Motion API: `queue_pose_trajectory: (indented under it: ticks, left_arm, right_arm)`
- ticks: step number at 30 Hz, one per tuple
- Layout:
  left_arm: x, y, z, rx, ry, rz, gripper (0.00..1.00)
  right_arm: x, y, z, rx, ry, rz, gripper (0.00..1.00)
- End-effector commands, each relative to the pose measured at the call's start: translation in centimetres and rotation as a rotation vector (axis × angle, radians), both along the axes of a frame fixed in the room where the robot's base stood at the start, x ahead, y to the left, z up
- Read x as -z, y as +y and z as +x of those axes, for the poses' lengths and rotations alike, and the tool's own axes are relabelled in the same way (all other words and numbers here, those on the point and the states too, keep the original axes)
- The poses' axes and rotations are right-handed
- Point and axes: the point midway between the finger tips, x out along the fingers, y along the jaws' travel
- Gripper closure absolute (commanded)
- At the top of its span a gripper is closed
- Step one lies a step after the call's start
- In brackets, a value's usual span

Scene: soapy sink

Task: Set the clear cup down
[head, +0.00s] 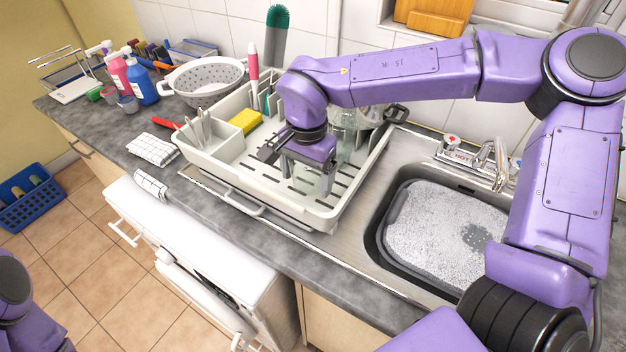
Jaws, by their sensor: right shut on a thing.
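My right gripper (305,178) reaches down over the white dish rack (322,217) beside the sink. It is shut on the clear cup (326,182), which is see-through and partly hidden by the fingers. The cup is low over the slatted floor of the rack; I cannot tell whether it touches it. Only a piece of my left arm shows at the lower left edge, and its gripper is out of view.
The rack also holds a yellow sponge (245,121) and a cutlery compartment. Clear glassware and a pan stand at its back right, close to my right wrist. The sink (377,247) is full of suds. A colander (205,88) and bottles (142,82) stand left.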

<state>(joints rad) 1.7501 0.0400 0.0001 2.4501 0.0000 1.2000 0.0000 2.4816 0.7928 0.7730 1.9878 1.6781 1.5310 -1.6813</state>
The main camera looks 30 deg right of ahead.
Motion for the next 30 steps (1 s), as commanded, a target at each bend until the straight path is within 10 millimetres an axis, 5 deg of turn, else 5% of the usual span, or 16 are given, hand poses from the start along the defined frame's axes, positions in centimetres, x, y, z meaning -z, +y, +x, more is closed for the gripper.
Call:
queue_pose_trajectory:
  ticks: [13,25,26,30]
  left_arm:
    - [-1.0,0.0,0.0,0.000,0.000,0.000,0.24]
    - [-1.0,0.0,0.0,0.000,0.000,0.000,0.24]
    - [-1.0,0.0,0.0,0.000,0.000,0.000,0.24]
    - [-1.0,0.0,0.0,0.000,0.000,0.000,0.24]
  right_arm:
    - [5.6,-2.0,1.3,-0.003,0.001,0.000,0.56]
    - [6.3,-2.0,1.3,-0.001,-0.001,0.001,0.56]
    - [6.3,-2.0,1.3,-0.001,-0.001,0.000,0.05]
    - [6.3,-2.0,1.3,-0.001,-0.001,-0.001,0.00]
